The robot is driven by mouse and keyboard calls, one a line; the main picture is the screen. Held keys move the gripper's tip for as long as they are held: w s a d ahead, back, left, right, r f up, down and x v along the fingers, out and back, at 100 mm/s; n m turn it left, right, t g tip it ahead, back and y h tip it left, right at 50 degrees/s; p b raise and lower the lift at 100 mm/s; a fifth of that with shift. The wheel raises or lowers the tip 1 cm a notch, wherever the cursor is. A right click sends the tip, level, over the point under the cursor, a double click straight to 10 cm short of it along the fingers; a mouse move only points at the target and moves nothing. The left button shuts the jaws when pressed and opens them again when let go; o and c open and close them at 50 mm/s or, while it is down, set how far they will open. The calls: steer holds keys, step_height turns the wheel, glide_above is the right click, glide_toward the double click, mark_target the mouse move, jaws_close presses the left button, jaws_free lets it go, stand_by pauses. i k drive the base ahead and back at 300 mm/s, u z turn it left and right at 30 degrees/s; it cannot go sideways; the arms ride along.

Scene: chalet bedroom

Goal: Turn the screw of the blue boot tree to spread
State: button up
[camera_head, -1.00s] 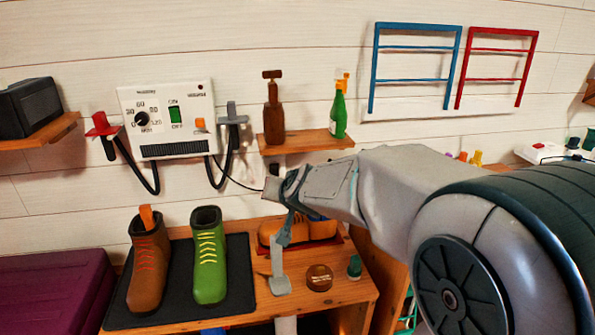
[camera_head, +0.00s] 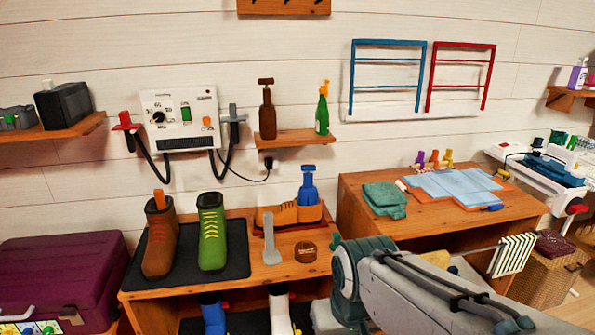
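The blue boot tree (camera_head: 308,187) stands upright in the tan shoe (camera_head: 284,216) at the back of the wooden bench. Its top shows as a blue crosspiece on a narrow neck above a wider body. The lower part is hidden inside the shoe. My arm comes in from the lower right and its visible end lies to the right of the shoe, apart from the boot tree. I cannot make out gripper fingers in this view.
A brown boot (camera_head: 160,238) and a green boot (camera_head: 212,231) stand on a black mat (camera_head: 237,262). A grey shoehorn (camera_head: 270,238) and a brown tin (camera_head: 305,252) are in front of the tan shoe. A wooden table (camera_head: 352,205) with cloths stands right.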

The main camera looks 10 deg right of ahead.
mark_target(307, 169)
steer(key=z, duration=1.8)
steer(key=i, duration=1.5)
steer(key=u, duration=2.45)
steer(key=i, duration=0.5)
steer(key=z, duration=0.05)
